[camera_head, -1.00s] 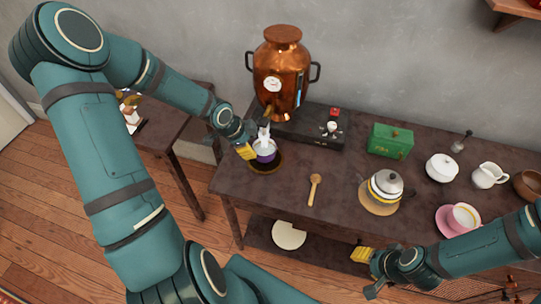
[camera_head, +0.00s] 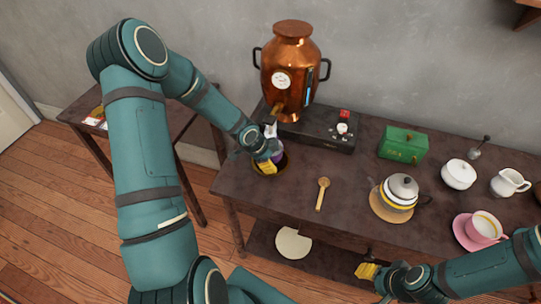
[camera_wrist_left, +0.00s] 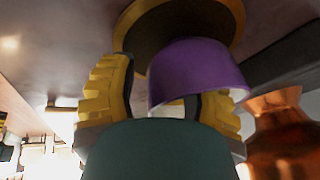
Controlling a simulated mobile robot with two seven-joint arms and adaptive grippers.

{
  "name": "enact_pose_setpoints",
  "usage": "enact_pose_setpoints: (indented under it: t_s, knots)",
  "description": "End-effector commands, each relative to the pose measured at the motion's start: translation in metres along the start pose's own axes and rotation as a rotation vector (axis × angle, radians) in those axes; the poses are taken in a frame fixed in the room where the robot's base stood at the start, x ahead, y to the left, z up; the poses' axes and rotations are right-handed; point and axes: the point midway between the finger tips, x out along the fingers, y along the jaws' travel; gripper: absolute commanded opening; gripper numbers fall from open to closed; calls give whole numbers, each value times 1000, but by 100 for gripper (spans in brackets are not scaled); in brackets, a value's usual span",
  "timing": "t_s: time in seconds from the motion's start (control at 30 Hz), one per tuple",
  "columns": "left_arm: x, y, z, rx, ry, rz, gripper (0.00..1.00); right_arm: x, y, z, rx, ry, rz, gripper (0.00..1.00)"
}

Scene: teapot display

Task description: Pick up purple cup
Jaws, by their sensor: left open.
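The purple cup (camera_head: 278,157) stands on a dark round saucer with a gold rim (camera_head: 286,166), below the copper urn's tap. My left gripper (camera_head: 267,163) is at the cup and covers part of it in the head view. In the left wrist view the purple cup (camera_wrist_left: 195,68) shows between the yellow fingers of my open left gripper (camera_wrist_left: 172,82), nearer the right finger. The wrist hides part of the cup there, and contact cannot be told. My right gripper (camera_head: 367,272) is low at the table's front edge, away from the cup; its jaw state is unclear.
The copper urn (camera_head: 291,70) stands on a black base (camera_head: 318,133) close behind the cup. A wooden spoon (camera_head: 322,194), a teapot (camera_head: 402,189), a green box (camera_head: 403,145) and a pink cup (camera_head: 484,227) are to the right. The table between cup and spoon is clear.

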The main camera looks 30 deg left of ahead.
Motion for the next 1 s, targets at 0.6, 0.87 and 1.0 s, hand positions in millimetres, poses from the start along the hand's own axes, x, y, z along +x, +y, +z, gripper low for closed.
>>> enact_pose_setpoints:
  t_s: [0.6, 0.87, 1.0]
  knots:
    - [-1, 0, 0, 1, 1, -1, 0, -1, 0, 0, 0, 1, 0, 47]
    - [-2, -1, -2, 0, 0, -1, 0, -2, -1, 0, 0, 0, 0, 47]
    - [-4, -2, -6, 0, 0, -1, 0, -4, -1, 0, 0, 0, 0, 47]
